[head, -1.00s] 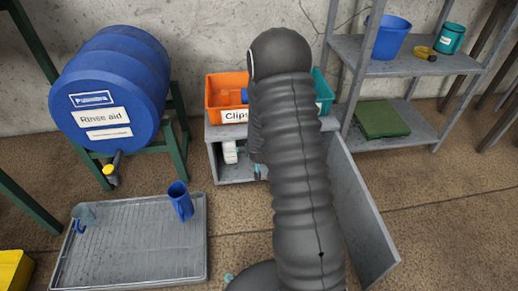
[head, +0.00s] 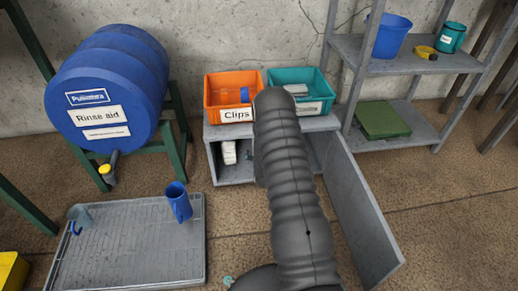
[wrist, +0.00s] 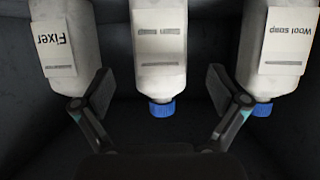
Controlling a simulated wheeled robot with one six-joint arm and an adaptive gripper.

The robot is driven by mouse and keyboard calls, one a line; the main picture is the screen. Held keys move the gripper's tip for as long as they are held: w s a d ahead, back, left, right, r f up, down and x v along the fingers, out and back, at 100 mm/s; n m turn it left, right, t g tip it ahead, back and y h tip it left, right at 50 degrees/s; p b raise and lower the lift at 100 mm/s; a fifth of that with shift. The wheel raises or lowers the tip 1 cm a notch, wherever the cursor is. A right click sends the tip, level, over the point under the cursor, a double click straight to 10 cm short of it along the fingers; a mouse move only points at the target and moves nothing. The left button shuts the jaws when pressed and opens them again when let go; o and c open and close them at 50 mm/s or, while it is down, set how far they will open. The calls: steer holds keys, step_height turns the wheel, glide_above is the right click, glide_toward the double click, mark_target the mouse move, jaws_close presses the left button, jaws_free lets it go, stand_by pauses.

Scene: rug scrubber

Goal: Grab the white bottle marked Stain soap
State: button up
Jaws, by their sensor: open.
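In the wrist view, three white bottles show upside down inside a dark compartment. The left bottle (wrist: 78,82) is labelled Fixer, and the right bottle (wrist: 262,85) is labelled Wool soap. The middle bottle (wrist: 160,78) has a blue cap and a pale label whose name I cannot read. No label reading Stain soap is legible. My gripper (wrist: 160,88) is open, with one finger on each side of the middle bottle in the picture; I cannot tell how deep they reach. In the head view my arm hides the gripper, and one white bottle (head: 229,152) shows in the cabinet.
The grey cabinet (head: 235,174) has its door (head: 360,200) swung open on the right. An orange Clips bin (head: 222,115) and a teal bin (head: 312,108) stand on top. A blue barrel (head: 140,80) and a drip tray (head: 130,245) are at left, a shelf rack (head: 400,133) at right.

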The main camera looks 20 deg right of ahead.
steer(key=shift+b+x, duration=0.5)
steer(key=shift+x, duration=2.95)
steer(key=c, duration=1.5)
steer(key=shift+r, duration=0.1)
steer(key=shift+c, duration=0.9)
steer(key=shift+r, duration=0.1)
